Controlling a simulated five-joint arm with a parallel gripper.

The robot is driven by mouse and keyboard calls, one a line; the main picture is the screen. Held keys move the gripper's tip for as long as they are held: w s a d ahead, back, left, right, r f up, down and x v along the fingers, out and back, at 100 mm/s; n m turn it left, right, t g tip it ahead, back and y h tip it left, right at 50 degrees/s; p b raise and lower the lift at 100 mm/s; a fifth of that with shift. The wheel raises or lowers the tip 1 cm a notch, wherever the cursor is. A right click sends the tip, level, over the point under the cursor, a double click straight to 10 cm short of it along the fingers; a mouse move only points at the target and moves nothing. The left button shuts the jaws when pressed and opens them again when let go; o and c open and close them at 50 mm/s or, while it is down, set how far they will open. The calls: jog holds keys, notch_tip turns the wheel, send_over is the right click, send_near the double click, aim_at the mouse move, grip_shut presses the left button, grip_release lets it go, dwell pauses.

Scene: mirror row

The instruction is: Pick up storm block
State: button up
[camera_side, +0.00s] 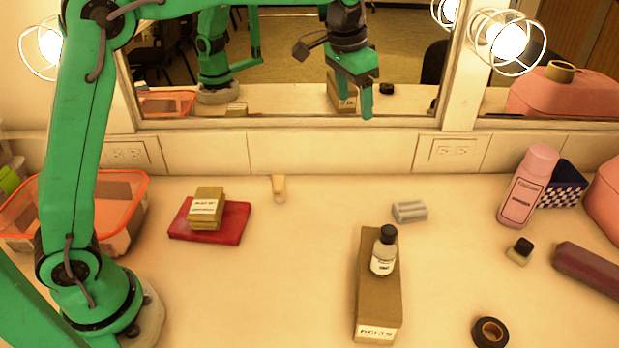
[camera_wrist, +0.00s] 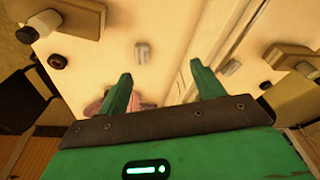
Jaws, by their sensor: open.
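A small grey block (camera_side: 409,211), which I take to be the storm block, lies on the counter right of centre in the side view. In the wrist view the grey block (camera_wrist: 142,53) shows beyond and between my fingertips, apart from them. My gripper (camera_side: 362,108) hangs high in front of the mirror, up and left of the block in the side view. In the wrist view my gripper (camera_wrist: 163,82) has its two fingers spread, with nothing held between them.
A cardboard box (camera_side: 368,285) with a bottle (camera_side: 384,250) on it stands in front of the block. A red book (camera_side: 236,218) lies left. The mirror (camera_side: 285,60) repeats objects.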

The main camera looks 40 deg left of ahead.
jog(key=w+d+f+m+g, duration=0.1)
jog(key=w+d+f, duration=0.5)
jog(key=w+f, duration=0.2)
jog(key=m+g, duration=0.1)
jog(key=m, duration=0.1)
send_over(410, 207)
notch_tip(410, 207, down, 11)
jog(key=shift+a+f, duration=0.1)
jog(key=shift+a, duration=0.05)
jog(key=shift+w+d+f, duration=0.1)
jog(key=shift+d+f, duration=0.1)
jog(key=shift+f, duration=4.25)
jog(key=c, duration=1.1)
jog(key=shift+r, duration=0.2)
